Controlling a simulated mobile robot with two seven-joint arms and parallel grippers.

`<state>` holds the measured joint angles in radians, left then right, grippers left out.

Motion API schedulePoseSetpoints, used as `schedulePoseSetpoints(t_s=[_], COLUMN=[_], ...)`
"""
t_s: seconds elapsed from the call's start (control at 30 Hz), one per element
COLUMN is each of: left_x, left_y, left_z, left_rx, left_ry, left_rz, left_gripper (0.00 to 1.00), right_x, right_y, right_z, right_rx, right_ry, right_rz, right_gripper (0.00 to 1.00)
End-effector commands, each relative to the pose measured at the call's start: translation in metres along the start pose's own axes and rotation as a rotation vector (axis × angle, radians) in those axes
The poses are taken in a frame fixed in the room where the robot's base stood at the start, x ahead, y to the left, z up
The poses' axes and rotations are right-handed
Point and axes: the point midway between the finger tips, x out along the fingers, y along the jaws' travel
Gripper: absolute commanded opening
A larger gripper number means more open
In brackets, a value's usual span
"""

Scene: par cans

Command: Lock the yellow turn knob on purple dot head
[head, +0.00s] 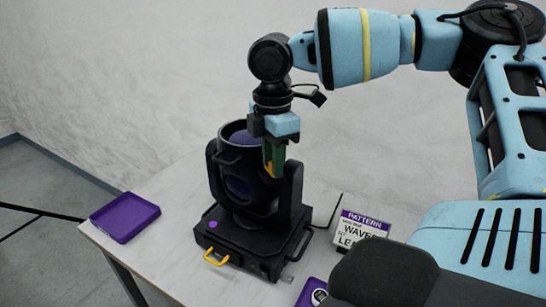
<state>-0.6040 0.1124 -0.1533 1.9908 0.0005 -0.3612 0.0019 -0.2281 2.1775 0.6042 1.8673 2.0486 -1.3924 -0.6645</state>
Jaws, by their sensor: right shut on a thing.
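A black moving-head light (250,235) stands on the table, with a purple dot (213,224) on the front left of its base. Its barrel-shaped head (232,158) has a dark violet lens area and sits between the two yoke arms, its open end facing up. The yellow turn knob (268,168) shows as a small yellow part near the top of the right yoke arm. My right gripper (274,160) points down from above and is shut on the yellow knob; its fingers partly hide the knob. The knob's exact angle is hard to tell. My left gripper is out of view.
The pale table (165,222) has a purple tray (125,217) on its left corner. A yellow handle (217,258) is on the base's front. A printed sign (359,231) stands right of the light, with a purple item (311,293) in front.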

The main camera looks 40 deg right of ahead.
Motion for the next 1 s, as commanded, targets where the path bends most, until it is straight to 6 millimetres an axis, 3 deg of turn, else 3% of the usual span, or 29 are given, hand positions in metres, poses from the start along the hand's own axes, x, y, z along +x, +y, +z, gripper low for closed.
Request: schedulePoseSetpoints(t_s=[0.13, 0.17, 0.3, 0.8, 1.0], left_x=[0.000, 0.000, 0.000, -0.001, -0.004], left_y=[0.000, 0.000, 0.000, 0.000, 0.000], left_z=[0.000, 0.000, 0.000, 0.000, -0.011], left_rx=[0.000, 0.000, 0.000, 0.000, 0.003], left_ry=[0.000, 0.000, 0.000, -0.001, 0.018], left_rz=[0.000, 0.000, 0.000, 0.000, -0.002], left_gripper=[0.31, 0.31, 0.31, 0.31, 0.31], right_x=[-0.001, -0.001, -0.001, -0.001, -0.011], right_y=[0.000, 0.000, 0.000, 0.001, -0.004], right_z=[0.000, 0.000, 0.000, 0.000, 0.005], right_rx=[-0.002, -0.002, -0.001, 0.001, 0.004], right_ry=[0.001, 0.001, 0.001, 0.000, 0.002], right_rz=[0.002, 0.002, 0.002, 0.004, 0.009], right_gripper=[0.04, 0.31, 0.49, 0.49, 0.49])
